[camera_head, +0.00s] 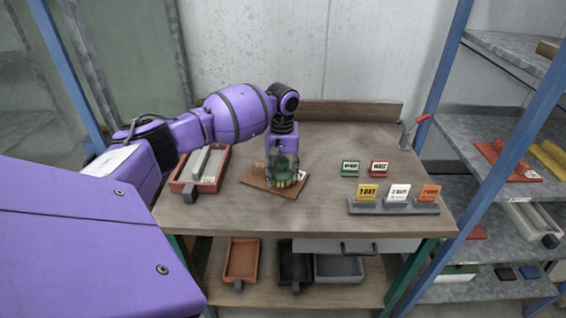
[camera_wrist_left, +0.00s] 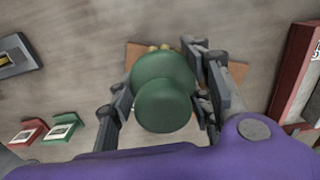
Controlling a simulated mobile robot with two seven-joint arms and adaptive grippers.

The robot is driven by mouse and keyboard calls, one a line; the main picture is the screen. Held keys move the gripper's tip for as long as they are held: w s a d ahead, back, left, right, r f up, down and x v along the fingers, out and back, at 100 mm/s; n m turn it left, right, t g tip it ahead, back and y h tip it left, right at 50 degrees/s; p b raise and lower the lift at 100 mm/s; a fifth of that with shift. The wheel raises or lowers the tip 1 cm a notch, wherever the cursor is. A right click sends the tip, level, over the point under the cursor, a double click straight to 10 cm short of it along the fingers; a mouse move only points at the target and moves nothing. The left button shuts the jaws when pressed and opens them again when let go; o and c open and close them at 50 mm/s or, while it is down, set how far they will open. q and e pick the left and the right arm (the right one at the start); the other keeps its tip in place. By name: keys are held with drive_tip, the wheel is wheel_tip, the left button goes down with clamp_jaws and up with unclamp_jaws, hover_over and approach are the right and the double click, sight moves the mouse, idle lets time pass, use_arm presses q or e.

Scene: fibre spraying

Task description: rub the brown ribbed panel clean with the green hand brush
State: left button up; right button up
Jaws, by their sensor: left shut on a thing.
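The brown ribbed panel (camera_head: 258,181) lies flat on the wooden table, left of its middle. My left gripper (camera_head: 284,178) points down over the panel's right part and is shut on the green hand brush (camera_head: 283,165). In the left wrist view the rounded green top of the brush (camera_wrist_left: 164,92) sits between the two fingers (camera_wrist_left: 160,105), and pale bristles show at its far edge. The panel's edges (camera_wrist_left: 134,55) show behind it. The brush is at or just above the panel; contact is hard to tell. My right gripper is not in view.
A red tray (camera_head: 211,186) with grey blocks stands left of the panel. Green (camera_head: 350,169) and red (camera_head: 379,168) label stands and a grey rack (camera_head: 393,208) of day signs stand to the right. The table's front middle is clear. A shelf rack (camera_head: 500,140) stands at right.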

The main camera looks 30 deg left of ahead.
sight(283, 160)
use_arm(q)
wheel_tip(283, 160, up, 2)
drive_tip(key=shift+d+r, duration=0.15)
drive_tip(key=shift+r, duration=0.1)
drive_tip(key=shift+s+r, duration=0.1)
drive_tip(key=shift+r, duration=0.6)
